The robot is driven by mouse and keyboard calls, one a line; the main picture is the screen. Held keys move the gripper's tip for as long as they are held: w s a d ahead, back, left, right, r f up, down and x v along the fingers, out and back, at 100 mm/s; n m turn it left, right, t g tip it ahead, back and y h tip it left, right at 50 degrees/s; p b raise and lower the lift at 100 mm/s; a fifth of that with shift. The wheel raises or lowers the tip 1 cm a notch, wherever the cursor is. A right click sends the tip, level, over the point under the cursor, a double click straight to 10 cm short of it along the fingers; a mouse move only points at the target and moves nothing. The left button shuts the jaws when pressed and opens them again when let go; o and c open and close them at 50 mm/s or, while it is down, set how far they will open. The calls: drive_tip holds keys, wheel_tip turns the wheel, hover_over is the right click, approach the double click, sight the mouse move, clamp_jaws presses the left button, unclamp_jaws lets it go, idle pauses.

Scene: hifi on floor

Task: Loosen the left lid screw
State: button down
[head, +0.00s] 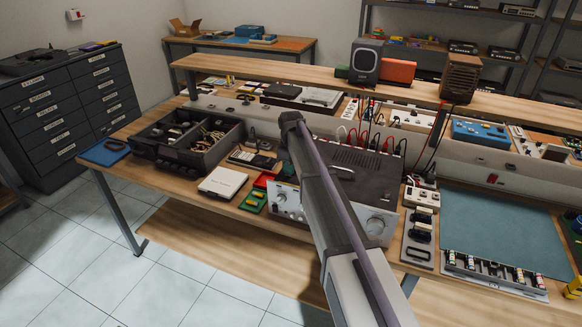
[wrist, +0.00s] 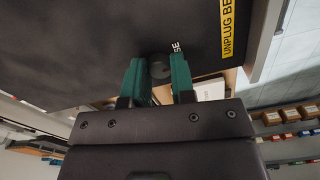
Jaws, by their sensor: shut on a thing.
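The hi-fi unit has a dark lid (head: 352,158) and a silver front with knobs (head: 376,222); it stands on the bench in the head view. In the wrist view its dark lid (wrist: 70,45) fills the upper part, with a yellow label (wrist: 229,28) reading "UNPLUG BE…". The left lid screw (wrist: 159,66), a dark round head, sits between the green fingertips of my gripper (wrist: 159,76). My gripper is shut on it, one finger on each side. In the head view my arm hides the fingers, the screw and the lid's left part.
A dark parts tray (head: 190,140) and a white case (head: 222,182) lie left of the unit. Cables (head: 375,138) run behind it. A switch panel (head: 420,225) stands close on the right, beside a clear green mat (head: 500,228). A raised shelf (head: 330,78) runs along the back.

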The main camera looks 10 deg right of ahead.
drive_tip(key=c, duration=0.9)
unclamp_jaws()
drive_tip(key=shift+c, duration=0.2)
drive_tip(key=shift+r, duration=0.1)
wheel_tip(320, 180, up, 11)
drive_tip(key=p, duration=1.1)
drive_tip(key=shift+f, duration=0.2)
drive_tip(key=s+f+m+b, duration=0.2)
drive_tip(key=s+m, duration=0.2)
drive_tip(key=s, duration=1.4)
drive_tip(key=s+f+m+b, duration=0.2)
drive_tip(key=s+m, duration=0.3)
drive_tip(key=s, duration=1.3)
drive_tip(key=shift+s+f+b, duration=0.2)
drive_tip(key=shift+f+b, duration=0.15)
drive_tip(key=shift+b, duration=0.1)
